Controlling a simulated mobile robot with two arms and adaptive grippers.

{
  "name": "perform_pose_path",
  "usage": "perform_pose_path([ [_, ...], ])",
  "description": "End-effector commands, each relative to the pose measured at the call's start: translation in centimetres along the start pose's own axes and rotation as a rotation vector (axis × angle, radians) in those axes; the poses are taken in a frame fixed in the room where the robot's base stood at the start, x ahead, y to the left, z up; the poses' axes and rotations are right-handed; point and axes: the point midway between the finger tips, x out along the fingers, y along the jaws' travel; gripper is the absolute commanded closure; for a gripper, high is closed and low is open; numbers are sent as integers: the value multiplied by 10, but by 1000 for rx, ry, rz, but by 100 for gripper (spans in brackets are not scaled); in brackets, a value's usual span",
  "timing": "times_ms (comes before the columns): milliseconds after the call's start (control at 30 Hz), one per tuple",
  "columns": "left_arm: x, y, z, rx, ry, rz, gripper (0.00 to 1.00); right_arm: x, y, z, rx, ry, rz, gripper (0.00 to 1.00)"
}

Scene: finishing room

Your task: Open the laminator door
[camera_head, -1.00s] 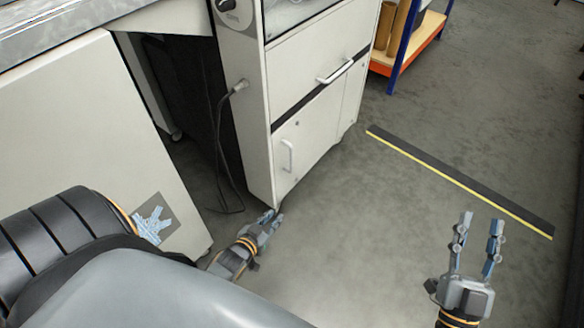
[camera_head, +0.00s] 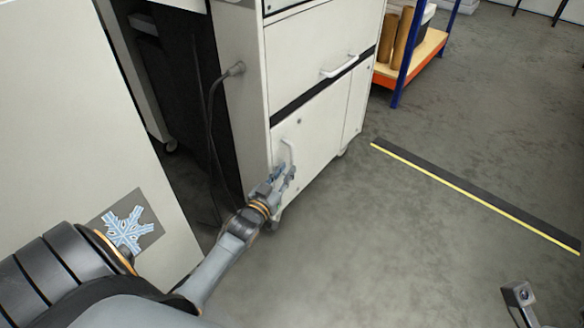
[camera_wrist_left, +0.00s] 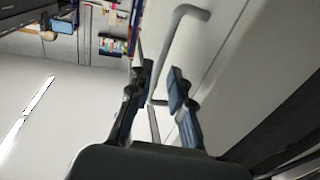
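The laminator is a white cabinet with a lower door (camera_head: 318,128) that is closed in the head view. The door has a small upright handle (camera_head: 287,150) near its left edge. My left gripper (camera_head: 282,176) is at the lower part of this handle. In the left wrist view its two fingers (camera_wrist_left: 163,82) are apart, and the grey bar handle (camera_wrist_left: 172,32) runs down between them. I cannot tell whether either finger touches the handle. Only a grey part of my right gripper (camera_head: 520,297) shows at the lower right edge of the head view.
A drawer with a horizontal handle (camera_head: 340,66) is above the door. A cable (camera_head: 210,120) hangs from the cabinet's left side. A white panel (camera_head: 75,130) stands on the left. A shelf rack (camera_head: 412,55) is behind. The floor in front of the door is clear.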

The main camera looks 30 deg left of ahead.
Motion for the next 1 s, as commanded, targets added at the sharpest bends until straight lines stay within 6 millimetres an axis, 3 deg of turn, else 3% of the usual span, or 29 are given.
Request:
perform_pose_path([
  [100,22,0,3,1,2,0,80,1,0,2,-4,30,-11,60],
  [300,42,0,2,1,0,0,80,7,0,3,-7,55,-22,60],
  [667,46,0,0,1,-1,0,80,10,-1,3,-8,59,-24,60],
  [767,46,0,0,1,-1,0,100,10,-1,3,-8,59,-24,60],
  [1000,46,0,0,1,-1,0,100,10,-1,3,-8,60,-24,60],
])
